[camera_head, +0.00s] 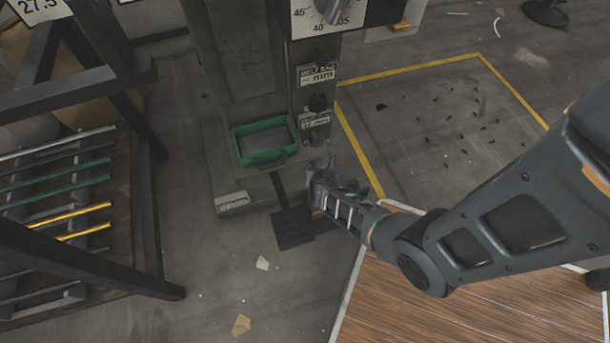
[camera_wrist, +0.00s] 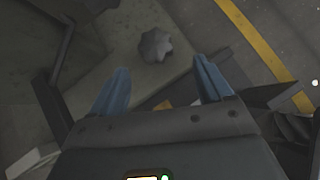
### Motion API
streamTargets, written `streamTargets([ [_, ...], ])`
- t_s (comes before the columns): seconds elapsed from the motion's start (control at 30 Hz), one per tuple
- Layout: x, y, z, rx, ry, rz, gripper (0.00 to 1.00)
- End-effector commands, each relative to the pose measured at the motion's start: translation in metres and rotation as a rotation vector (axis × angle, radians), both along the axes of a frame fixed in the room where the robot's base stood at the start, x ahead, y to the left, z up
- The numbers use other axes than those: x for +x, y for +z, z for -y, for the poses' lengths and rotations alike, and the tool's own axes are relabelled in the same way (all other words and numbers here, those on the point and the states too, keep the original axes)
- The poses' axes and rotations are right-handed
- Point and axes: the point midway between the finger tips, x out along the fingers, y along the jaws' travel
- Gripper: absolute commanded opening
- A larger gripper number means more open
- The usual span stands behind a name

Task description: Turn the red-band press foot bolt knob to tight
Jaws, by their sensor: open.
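A grey lobed knob (camera_wrist: 155,45) shows in the wrist view on the press's foot, ahead of my fingers and between their lines. My gripper (camera_wrist: 162,78) is open, with its two blue-grey fingers apart and nothing between them. The knob looks a little beyond the fingertips; I cannot tell the exact gap. In the head view my gripper (camera_head: 318,182) is low at the front right corner of the press (camera_head: 240,50), and the foot knob there is hidden or too unclear to pick out. No red band shows in either view.
A green tray (camera_head: 238,150) sits on the press base, left of my gripper. A black pedal (camera_head: 293,228) is on the floor in front. A bar rack (camera_head: 70,190) stands left.

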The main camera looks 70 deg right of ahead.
Motion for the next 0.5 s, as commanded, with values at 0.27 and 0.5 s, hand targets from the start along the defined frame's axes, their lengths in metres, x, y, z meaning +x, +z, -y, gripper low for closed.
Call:
streamTargets([
  [0.27, 0.008, -0.016, 0.021, -0.031, 0.03, -0.036, 0.79],
  [0.5, 0.015, -0.042, 0.045, -0.03, 0.028, -0.034, 0.79],
])
